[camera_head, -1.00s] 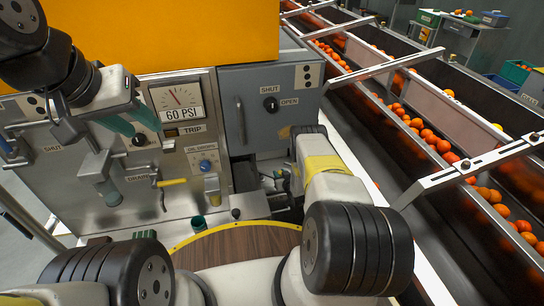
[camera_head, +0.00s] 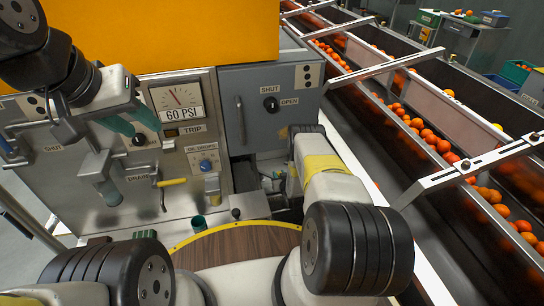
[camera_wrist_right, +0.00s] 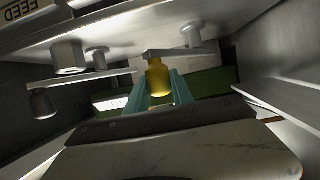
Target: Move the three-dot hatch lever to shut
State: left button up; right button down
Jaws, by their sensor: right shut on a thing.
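In the right wrist view my right gripper (camera_wrist_right: 157,98) has its two teal fingers on either side of a yellow lever knob (camera_wrist_right: 158,78) and is shut on it. The knob hangs from a flat grey lever arm (camera_wrist_right: 172,53) under a metal housing. In the head view the right gripper is hidden in the recess below the grey cabinet. My left gripper (camera_head: 133,121) is open and empty in front of the left panel.
In the right wrist view a second lever with a dark knob (camera_wrist_right: 43,103) hangs at the left, and metal walls close in on both sides. The left panel has a pressure gauge (camera_head: 176,97) and a yellow drain handle (camera_head: 172,182). A conveyor with oranges (camera_head: 432,140) runs along the right.

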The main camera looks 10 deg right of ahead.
jog(key=shift+s+a+m+h, duration=0.6)
jog(key=shift+a+m+h, duration=0.15)
jog(key=shift+m+h, duration=0.3)
jog(key=c, duration=1.1)
grip_release()
jog(key=shift+s, duration=0.1)
jog(key=v, duration=0.7)
jog(key=shift+s+r, duration=0.15)
jog(key=shift+s, duration=0.1)
jog(key=shift+a, duration=0.1)
jog(key=shift+c, duration=0.4)
